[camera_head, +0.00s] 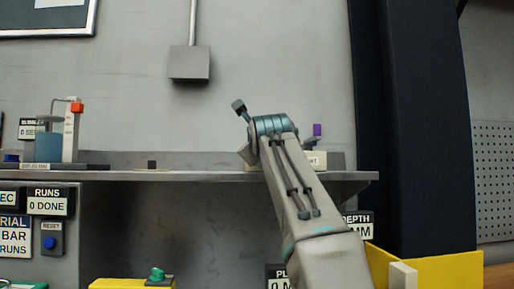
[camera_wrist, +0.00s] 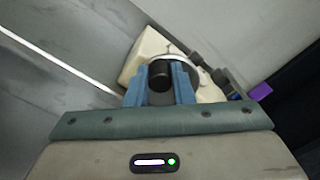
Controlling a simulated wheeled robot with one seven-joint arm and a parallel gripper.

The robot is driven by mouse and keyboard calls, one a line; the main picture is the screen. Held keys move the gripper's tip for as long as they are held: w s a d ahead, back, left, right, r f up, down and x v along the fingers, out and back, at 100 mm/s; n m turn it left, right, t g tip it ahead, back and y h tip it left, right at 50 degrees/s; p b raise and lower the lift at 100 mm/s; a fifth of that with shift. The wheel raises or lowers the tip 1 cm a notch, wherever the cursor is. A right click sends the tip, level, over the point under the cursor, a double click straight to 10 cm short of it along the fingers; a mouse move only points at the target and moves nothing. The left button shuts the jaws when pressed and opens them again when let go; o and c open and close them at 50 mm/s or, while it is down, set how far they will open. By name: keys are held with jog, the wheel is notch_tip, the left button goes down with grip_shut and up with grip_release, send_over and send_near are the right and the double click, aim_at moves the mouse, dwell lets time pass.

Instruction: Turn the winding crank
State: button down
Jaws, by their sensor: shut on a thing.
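The winding crank shows in the wrist view as a black cylindrical knob (camera_wrist: 160,74) in front of a round grey disc on a cream housing (camera_wrist: 148,45). My gripper (camera_wrist: 160,86) has its two blue fingers on either side of the knob and is shut on it. In the head view the cream housing (camera_head: 315,160) shows partly on the shelf, with a label on it. My arm hides the rest of the housing, the knob and my fingers in that view.
A purple-tipped part (camera_wrist: 261,92) stands out to the right of the housing, and it also shows in the head view (camera_head: 317,130). The grey shelf (camera_head: 215,176) is mostly bare to the left. A blue cylinder apparatus (camera_head: 48,146) stands at its left end. A dark column (camera_head: 425,120) rises at right.

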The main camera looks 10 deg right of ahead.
jog(key=shift+d+r+m, duration=0.15)
jog(key=shift+r+m, duration=0.1)
jog(key=shift+m, duration=0.85)
jog(key=c, duration=1.3)
grip_release()
jog(key=shift+o, duration=0.2)
jog(key=s+b, duration=0.5)
jog(key=s, duration=0.9)
jog(key=shift+b, duration=0.35)
jog(key=shift+w, duration=0.1)
